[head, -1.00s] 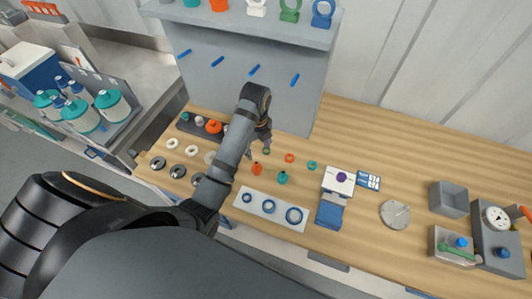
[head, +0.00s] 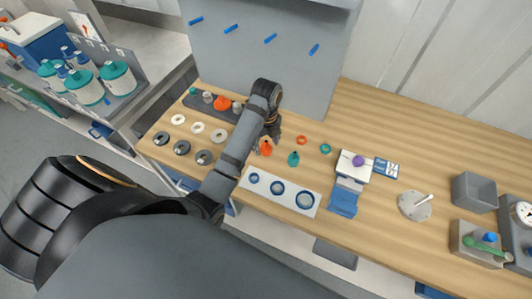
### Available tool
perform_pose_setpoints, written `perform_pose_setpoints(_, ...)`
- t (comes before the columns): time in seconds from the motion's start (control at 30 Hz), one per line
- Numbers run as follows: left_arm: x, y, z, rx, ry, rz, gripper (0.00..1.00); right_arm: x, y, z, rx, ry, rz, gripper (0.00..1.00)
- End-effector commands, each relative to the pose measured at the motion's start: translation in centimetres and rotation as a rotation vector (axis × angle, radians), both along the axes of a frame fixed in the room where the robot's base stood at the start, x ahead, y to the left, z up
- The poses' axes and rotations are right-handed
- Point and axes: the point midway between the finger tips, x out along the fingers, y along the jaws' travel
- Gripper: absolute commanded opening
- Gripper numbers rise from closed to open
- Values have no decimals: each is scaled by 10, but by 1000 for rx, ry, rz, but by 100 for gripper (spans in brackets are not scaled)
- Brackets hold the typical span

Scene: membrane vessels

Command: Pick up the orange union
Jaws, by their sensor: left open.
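A small orange fitting (head: 266,149), which looks like a union, stands on the wooden bench. A larger orange piece (head: 222,103) sits on the dark rack at the back left; I cannot tell for sure which is the union. My left gripper (head: 267,140) is open and empty, pointing down right at the small orange fitting. The fingers partly overlap it in the picture, and contact cannot be told. My right gripper is not in view.
A teal fitting (head: 293,159) stands just right of the orange one. An orange ring (head: 302,140) and a teal ring (head: 325,149) lie behind. A white plate (head: 262,193) with blue rings lies in front. A white-and-blue device (head: 344,197) stands to the right.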

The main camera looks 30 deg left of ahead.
Motion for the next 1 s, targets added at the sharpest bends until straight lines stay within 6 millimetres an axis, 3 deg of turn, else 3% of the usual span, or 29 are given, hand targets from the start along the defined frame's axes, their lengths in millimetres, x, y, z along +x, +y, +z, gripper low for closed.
perform_pose_setpoints(0.07, -1, 0, -15, 0, 4, 0, 60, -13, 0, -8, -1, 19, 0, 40)
perform_pose_setpoints(0.27, 0, 0, -15, 0, 1, 0, 60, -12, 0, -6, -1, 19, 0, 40)
perform_pose_setpoints(0.73, 0, 0, -14, 0, 1, 0, 0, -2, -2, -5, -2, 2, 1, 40)
perform_pose_setpoints(1.0, 0, 0, -12, 0, 1, 0, 0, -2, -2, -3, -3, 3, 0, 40)
